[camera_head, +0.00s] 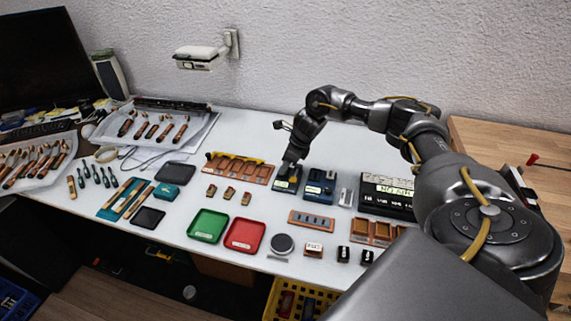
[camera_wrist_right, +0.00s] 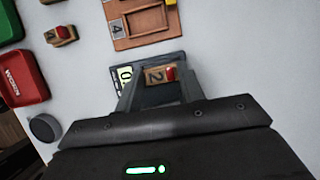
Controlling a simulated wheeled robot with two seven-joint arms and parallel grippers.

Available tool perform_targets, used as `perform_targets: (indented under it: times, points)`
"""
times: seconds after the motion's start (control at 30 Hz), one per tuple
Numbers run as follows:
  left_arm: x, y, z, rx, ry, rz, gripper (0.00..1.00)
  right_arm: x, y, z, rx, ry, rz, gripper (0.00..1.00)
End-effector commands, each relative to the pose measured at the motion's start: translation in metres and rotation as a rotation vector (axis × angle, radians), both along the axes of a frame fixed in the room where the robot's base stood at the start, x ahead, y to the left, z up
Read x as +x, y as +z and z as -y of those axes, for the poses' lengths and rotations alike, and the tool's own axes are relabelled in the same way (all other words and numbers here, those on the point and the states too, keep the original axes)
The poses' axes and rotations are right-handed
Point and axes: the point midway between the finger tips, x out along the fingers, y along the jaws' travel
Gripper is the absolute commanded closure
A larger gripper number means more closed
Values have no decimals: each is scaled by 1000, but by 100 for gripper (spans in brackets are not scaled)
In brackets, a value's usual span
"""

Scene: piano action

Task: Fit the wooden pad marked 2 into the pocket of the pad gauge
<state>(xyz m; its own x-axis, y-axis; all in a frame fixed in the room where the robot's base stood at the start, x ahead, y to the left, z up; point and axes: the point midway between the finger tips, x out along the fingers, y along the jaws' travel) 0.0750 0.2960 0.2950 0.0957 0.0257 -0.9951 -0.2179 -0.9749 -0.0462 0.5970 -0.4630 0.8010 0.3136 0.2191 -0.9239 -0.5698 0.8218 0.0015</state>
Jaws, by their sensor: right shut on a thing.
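The wooden pad marked 2 (camera_wrist_right: 157,75) has a red part at one end and shows between my right gripper's fingertips in the right wrist view. My right gripper (camera_wrist_right: 160,82) is shut on it. The pad is over a dark block with a pale display, which looks like the pad gauge (camera_wrist_right: 147,97). In the head view the gauge (camera_head: 286,187) stands below my right gripper (camera_head: 290,166). The pocket is hidden by the pad and fingers, so I cannot tell whether the pad is seated or just above. My left gripper is not in view.
A brown wooden rack (camera_head: 240,170) stands left of the gauge, and a dark blue block (camera_head: 320,186) stands to its right. Several small wooden pads (camera_head: 229,193) lie in front of the rack. Green (camera_head: 208,226) and red (camera_head: 245,235) trays lie nearer the front edge.

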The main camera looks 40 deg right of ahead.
Motion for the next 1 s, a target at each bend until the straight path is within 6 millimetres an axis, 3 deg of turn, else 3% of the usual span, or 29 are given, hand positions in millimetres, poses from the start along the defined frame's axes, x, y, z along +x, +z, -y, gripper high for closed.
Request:
perform_targets:
  times: [1.0]
  points:
    - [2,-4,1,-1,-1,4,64,0,-5,0,0,0,0,82]
